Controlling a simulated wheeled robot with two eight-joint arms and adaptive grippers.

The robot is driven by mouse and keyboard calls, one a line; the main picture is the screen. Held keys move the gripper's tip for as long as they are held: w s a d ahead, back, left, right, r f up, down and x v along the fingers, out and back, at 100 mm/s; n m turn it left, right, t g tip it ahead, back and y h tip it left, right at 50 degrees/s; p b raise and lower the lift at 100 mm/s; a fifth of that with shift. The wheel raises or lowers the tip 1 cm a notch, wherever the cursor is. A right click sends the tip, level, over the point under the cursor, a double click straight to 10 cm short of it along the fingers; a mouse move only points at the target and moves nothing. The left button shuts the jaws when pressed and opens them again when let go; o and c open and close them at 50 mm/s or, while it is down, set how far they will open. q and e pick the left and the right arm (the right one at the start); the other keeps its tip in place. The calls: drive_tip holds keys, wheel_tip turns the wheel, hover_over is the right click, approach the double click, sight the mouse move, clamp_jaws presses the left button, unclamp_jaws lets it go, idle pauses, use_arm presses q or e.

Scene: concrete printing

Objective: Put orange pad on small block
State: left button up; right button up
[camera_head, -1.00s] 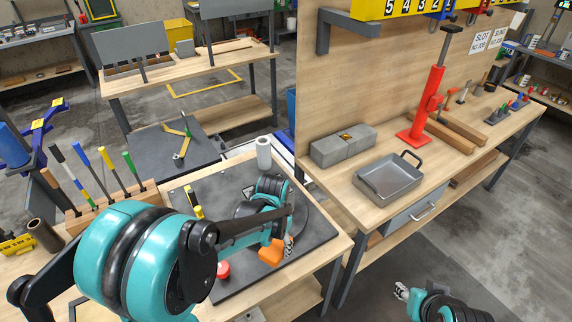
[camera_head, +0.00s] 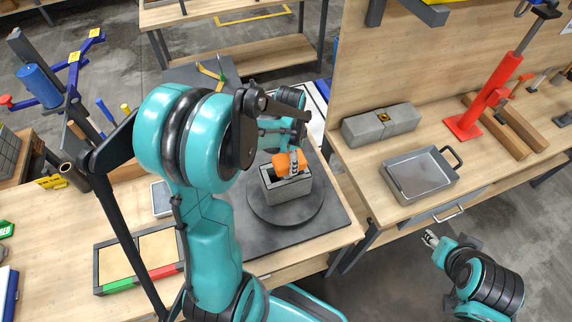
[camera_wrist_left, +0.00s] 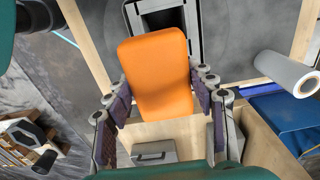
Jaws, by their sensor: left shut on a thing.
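The orange pad (camera_head: 281,162) is between the fingers of my left gripper (camera_head: 293,163), which is shut on it. In the left wrist view the pad (camera_wrist_left: 158,70) fills the space between the fingers of the left gripper (camera_wrist_left: 162,98). The small grey block (camera_head: 288,192) stands on the dark round turntable (camera_head: 258,209), with a hollow in its top. The pad is at the block's upper edge in the head view; I cannot tell whether they touch. In the wrist view the block (camera_wrist_left: 196,25) is beyond the pad. My right gripper (camera_head: 432,238) is low at right, away from the block.
A long grey block (camera_head: 365,130), a metal tray (camera_head: 420,175) and a red press (camera_head: 485,105) stand on the right bench. A white roll (camera_wrist_left: 288,73) shows in the wrist view. A two-colour frame tray (camera_head: 140,258) lies at left. The floor between benches is clear.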

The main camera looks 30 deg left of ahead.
sight(285, 165)
use_arm(q)
drive_tip(key=shift+w+a+f, duration=0.3)
drive_tip(key=shift+a+f, duration=0.25)
drive_tip(key=shift+a, duration=0.25)
wheel_tip(285, 165, down, 3)
drive_tip(key=shift+f+b, duration=0.1)
drive_tip(key=shift+b, duration=0.25)
drive_tip(key=shift+f, duration=0.45)
drive_tip(key=shift+r, duration=0.1)
drive_tip(key=shift+f, duration=0.25)
drive_tip(key=o, duration=1)
